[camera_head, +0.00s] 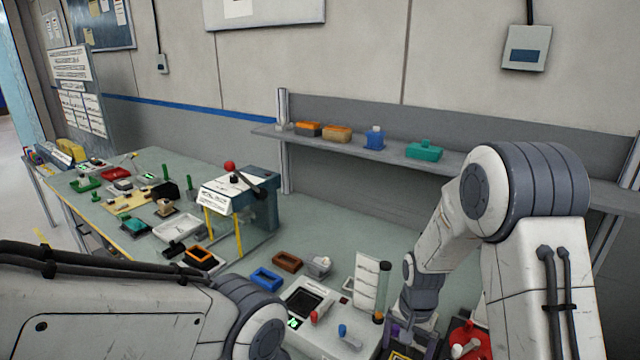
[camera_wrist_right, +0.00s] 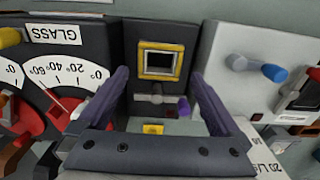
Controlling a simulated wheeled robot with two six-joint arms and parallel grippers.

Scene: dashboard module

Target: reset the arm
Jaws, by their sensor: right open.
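My right arm comes in from the right in the head view and reaches down to the dashboard. My right gripper (camera_wrist_right: 165,88) shows in the right wrist view with its two dark fingers spread apart and nothing held between them. Between and beyond the fingers is a dark module (camera_wrist_right: 130,50) with a yellow-framed window (camera_wrist_right: 159,62), a grey lever (camera_wrist_right: 148,98) and a purple knob (camera_wrist_right: 184,107). Whether the fingers touch the module is unclear. My left arm crosses the lower left of the head view; its gripper is out of frame.
A red dial module (camera_wrist_right: 55,75) is left of the dark module, and a white panel (camera_wrist_right: 235,95) with a blue-tipped lever (camera_wrist_right: 272,72) is right. A shelf (camera_head: 290,137) with several small items runs behind. A blue tray (camera_head: 266,279) lies on the bench.

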